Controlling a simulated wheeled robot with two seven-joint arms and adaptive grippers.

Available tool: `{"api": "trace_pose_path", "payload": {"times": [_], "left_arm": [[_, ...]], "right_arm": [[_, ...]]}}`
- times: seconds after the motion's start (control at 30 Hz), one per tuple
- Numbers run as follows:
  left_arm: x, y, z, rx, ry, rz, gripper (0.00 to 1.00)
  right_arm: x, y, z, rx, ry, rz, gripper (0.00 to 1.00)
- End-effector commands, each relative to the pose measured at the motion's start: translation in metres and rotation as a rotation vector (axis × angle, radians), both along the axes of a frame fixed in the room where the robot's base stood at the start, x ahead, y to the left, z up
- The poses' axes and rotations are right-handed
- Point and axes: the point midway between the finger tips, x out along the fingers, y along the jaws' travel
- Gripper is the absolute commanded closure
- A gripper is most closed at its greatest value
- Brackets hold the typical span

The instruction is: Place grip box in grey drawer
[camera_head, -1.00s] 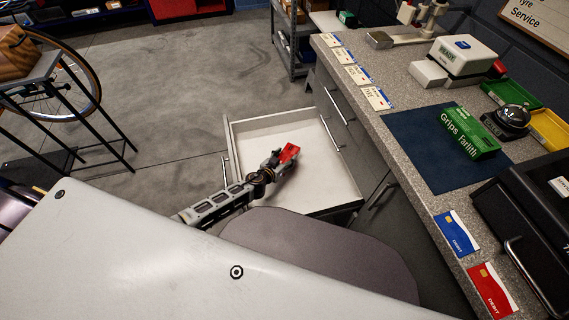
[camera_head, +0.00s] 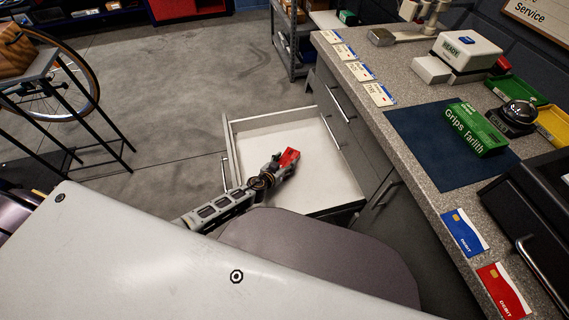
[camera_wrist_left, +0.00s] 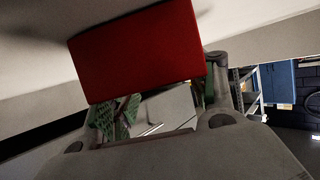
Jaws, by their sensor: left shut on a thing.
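A grey drawer (camera_head: 333,188) with a pale inside is pulled out from the counter. My left gripper (camera_head: 283,165) is over the open drawer and shut on a small red box (camera_head: 291,156). In the left wrist view the red box (camera_wrist_left: 138,52) sits between the fingers of my left gripper (camera_wrist_left: 155,98). I cannot tell whether the red box touches the drawer floor. A green box marked "Grips Farlith" (camera_head: 475,128) lies on the blue mat on the counter, away from the gripper. My right gripper is not in view.
The counter (camera_head: 405,150) bears a blue mat (camera_head: 432,150), several cards, a card reader (camera_head: 465,55), a bell (camera_head: 518,115) and a black machine (camera_head: 535,215). A rounded grey-brown seat (camera_head: 320,255) stands in front of the drawer. The drawer floor around the gripper is clear.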

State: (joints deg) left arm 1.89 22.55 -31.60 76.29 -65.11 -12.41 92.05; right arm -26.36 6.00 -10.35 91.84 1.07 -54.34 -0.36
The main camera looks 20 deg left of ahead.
Motion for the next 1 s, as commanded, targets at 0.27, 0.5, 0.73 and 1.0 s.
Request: {"api": "trace_pose_path", "payload": {"times": [0.27,0.5,0.73,1.0], "left_arm": [[0.0003,-0.0002,0.0006,0.0,-0.001,0.0,0.7],[0.0002,-0.0001,-0.0007,0.0,-0.001,0.0,0.7],[-0.0001,-0.0001,-0.0017,0.001,0.0,0.0,0.38],[0.0,-0.0001,-0.0016,0.0,0.0,0.0,0.22]], "right_arm": [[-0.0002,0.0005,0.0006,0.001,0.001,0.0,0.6],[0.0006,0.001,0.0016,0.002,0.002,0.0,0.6],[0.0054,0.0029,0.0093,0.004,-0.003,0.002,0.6],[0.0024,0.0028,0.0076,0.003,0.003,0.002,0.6]]}}
